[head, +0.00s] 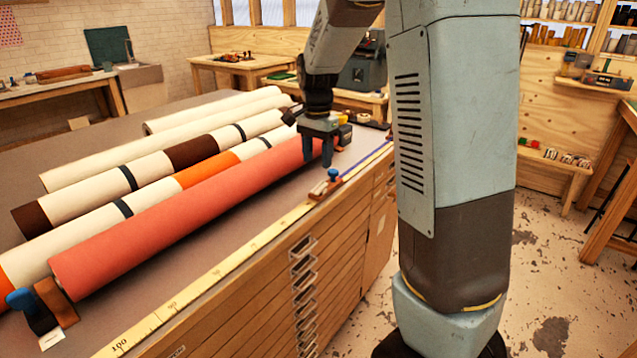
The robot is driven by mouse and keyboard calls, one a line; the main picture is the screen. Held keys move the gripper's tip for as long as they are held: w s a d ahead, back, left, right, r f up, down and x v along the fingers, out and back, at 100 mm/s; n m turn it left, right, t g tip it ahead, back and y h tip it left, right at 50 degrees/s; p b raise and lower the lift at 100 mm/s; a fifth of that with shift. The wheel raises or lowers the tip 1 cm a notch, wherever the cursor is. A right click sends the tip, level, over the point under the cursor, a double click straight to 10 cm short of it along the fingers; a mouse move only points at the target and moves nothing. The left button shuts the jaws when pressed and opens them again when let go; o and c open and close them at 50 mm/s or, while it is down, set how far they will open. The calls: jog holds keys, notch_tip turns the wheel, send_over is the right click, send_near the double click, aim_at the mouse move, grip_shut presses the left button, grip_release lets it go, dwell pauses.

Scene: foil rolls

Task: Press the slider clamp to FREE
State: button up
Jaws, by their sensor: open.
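A small wooden slider with a blue knob (327,187), which looks like the slider clamp, sits on the yellow measuring strip (215,272) along the table's right edge. No FREE marking can be read on it. My gripper (318,163) points down with two dark fingers apart and nothing seen between them. It is just behind and above the slider, near the far end of the coral-red roll (185,220). The fingertips appear apart from the slider; their exact height is unclear.
Several cream, brown and orange rolls (95,175) lie side by side left of the red roll. A yellow-and-black item (344,131) sits behind my gripper. Drawers (305,275) fill the table's front.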

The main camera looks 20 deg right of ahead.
aim_at(317, 188)
notch_tip(317, 188, down, 8)
jog(key=shift+f, duration=0.15)
dwell(0.4)
